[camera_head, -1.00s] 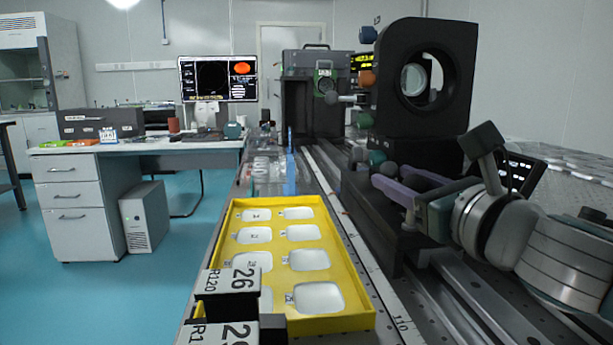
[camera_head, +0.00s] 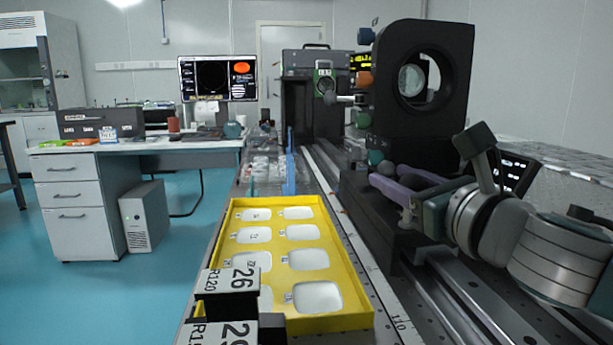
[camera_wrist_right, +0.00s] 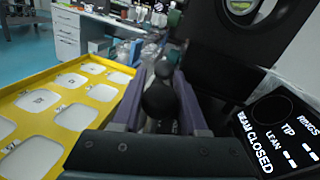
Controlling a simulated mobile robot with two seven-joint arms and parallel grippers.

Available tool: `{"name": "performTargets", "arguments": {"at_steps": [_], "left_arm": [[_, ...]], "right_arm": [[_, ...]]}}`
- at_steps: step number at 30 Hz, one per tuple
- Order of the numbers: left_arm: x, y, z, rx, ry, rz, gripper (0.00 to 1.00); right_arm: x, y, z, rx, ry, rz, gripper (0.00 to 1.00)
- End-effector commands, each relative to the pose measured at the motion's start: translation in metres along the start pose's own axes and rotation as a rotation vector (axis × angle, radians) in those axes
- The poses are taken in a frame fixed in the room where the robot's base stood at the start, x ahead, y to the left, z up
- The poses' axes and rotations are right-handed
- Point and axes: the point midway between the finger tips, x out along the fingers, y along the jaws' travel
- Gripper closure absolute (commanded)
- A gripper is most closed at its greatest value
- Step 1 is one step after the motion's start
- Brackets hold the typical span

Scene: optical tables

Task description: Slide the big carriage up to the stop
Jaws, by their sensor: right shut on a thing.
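The big carriage (camera_head: 421,115) is a tall black mount with a large round opening and a lens, standing on the rail at right of centre. My right gripper (camera_head: 386,174) has purple fingers and is at the carriage's low front side. In the right wrist view, the fingers are closed around a round black knob (camera_wrist_right: 160,98). The rail (camera_head: 322,160) runs away from me to a dark grey housing (camera_head: 315,62) at the far end. I cannot pick out the stop clearly; the carriage hides part of the rail. My left gripper is not in view.
A yellow tray (camera_head: 225,262) with white pads lies left of the rail. Number blocks (camera_head: 232,283) stand at its near corner. Clear boxes and a blue upright piece (camera_head: 291,175) stand beyond it. A dark display panel (camera_wrist_right: 283,135) is at right.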

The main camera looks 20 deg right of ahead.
Motion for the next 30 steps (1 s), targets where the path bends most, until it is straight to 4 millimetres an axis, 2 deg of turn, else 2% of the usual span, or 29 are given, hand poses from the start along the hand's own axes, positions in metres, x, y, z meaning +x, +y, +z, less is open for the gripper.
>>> {"name": "performTargets", "arguments": {"at_steps": [9, 10, 17, 26, 30], "left_arm": [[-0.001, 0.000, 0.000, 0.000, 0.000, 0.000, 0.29], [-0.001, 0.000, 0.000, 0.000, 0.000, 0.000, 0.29], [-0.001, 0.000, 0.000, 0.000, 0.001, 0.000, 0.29], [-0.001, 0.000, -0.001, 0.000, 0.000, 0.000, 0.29], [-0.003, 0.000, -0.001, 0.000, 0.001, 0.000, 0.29]], "right_arm": [[0.004, 0.001, -0.002, -0.002, 0.002, 0.007, 1.00], [0.004, 0.001, -0.002, -0.002, 0.002, 0.007, 0.56], [0.004, 0.000, -0.002, -0.001, 0.003, 0.004, 0.31], [0.002, 0.000, -0.002, -0.001, 0.003, 0.002, 0.29], [-0.010, -0.001, -0.002, -0.002, 0.004, 0.002, 0.29]]}}
